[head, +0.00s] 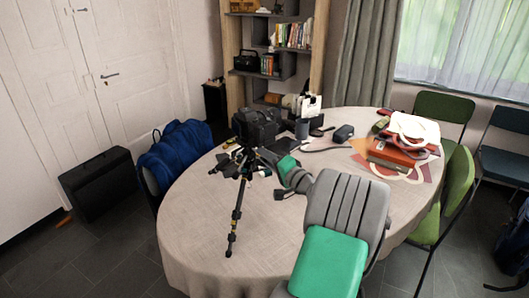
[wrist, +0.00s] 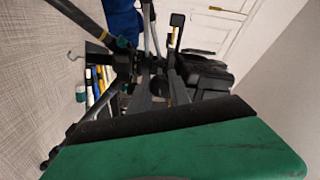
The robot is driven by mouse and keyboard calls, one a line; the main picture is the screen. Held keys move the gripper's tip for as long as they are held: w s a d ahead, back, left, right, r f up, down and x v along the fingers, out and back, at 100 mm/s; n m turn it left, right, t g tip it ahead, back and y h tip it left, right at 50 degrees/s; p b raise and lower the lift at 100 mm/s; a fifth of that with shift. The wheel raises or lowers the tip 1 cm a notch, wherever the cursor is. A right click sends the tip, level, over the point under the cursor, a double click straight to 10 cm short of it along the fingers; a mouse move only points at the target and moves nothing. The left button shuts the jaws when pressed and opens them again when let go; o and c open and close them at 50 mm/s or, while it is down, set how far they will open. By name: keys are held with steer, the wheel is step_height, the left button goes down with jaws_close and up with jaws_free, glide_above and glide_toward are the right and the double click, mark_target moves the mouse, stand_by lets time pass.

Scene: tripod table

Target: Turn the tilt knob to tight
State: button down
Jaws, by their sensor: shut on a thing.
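A black tripod (head: 236,215) stands on the round table and carries a black camera (head: 258,124). My gripper (wrist: 158,88) reaches in from the right, low beside the tripod head just under the camera. In the wrist view, which is turned sideways, its two dark fingers are shut on a small dark knob (wrist: 157,86) by the tripod head. The camera body (wrist: 204,74) lies to the right of the fingers and a tripod leg (wrist: 82,20) crosses at upper left. Which way the knob is turned cannot be read. In the head view my arm and the camera hide the knob.
The table (head: 190,235) is bare at its front left. A dark pouch (head: 344,132), a cable and a stack of red books (head: 392,152) lie to the right. A blue jacket (head: 176,148) hangs on a chair at left. A bookshelf (head: 315,50) stands behind.

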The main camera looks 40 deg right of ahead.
steer(key=shift+m+p, duration=0.7)
steer(key=shift+m, duration=0.4)
steer(key=c, duration=1.2)
jaws_free()
